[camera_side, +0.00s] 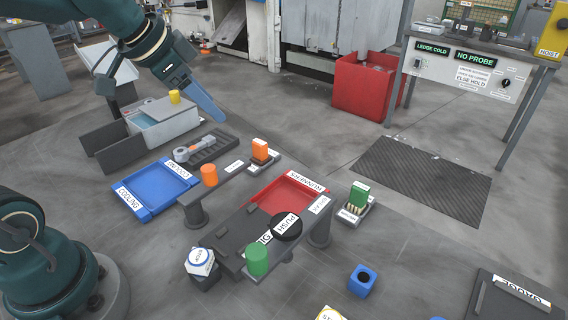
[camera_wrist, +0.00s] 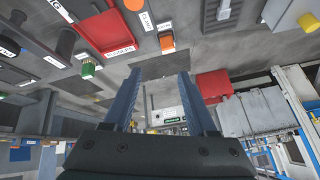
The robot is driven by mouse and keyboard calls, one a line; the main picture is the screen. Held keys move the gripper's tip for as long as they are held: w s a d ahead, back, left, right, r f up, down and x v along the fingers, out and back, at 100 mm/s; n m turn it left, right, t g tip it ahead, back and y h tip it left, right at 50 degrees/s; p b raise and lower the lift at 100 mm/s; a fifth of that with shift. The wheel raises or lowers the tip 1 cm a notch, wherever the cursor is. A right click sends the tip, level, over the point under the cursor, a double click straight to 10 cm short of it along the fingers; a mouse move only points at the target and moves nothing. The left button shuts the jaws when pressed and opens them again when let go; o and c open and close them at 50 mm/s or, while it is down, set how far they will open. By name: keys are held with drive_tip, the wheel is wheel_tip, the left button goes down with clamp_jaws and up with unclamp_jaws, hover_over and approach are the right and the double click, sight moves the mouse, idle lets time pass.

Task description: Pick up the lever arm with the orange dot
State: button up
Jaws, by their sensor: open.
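A small silvery part with a round end, which looks like the lever arm (camera_side: 182,154), lies at the left end of a dark slotted rack (camera_side: 218,147) in the side view. A small orange spot seems to show on it, but it is too small to be sure. My gripper (camera_side: 213,114) hangs above and behind the rack, apart from it, fingers pointing down to the right. In the wrist view my gripper (camera_wrist: 160,74) has its two blue fingers spread with nothing between them. I cannot make out the lever arm in the wrist view.
An orange cylinder (camera_side: 209,175) and a green cylinder (camera_side: 257,260) stand on raised dark bars. A blue COOLING tray (camera_side: 130,202) and a red RUNNERS tray (camera_side: 257,198) lie nearby. A grey box (camera_side: 165,130) stands left of the rack.

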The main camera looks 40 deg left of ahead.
drive_tip(key=w+a+f+n+g, duration=0.1)
drive_tip(key=w+a+f+n, duration=0.15)
drive_tip(key=a+f, duration=0.55)
drive_tip(key=n+g, duration=0.1)
drive_tip(key=n, duration=0.1)
hover_over(193, 147)
drive_tip(key=s, duration=0.3)
drive_tip(key=shift+m, duration=0.25)
wheel_tip(193, 147, down, 4)
drive_tip(key=shift+w, duration=0.15)
drive_tip(key=shift+x, duration=2.4)
clamp_jaws()
drive_tip(key=shift+a, duration=0.1)
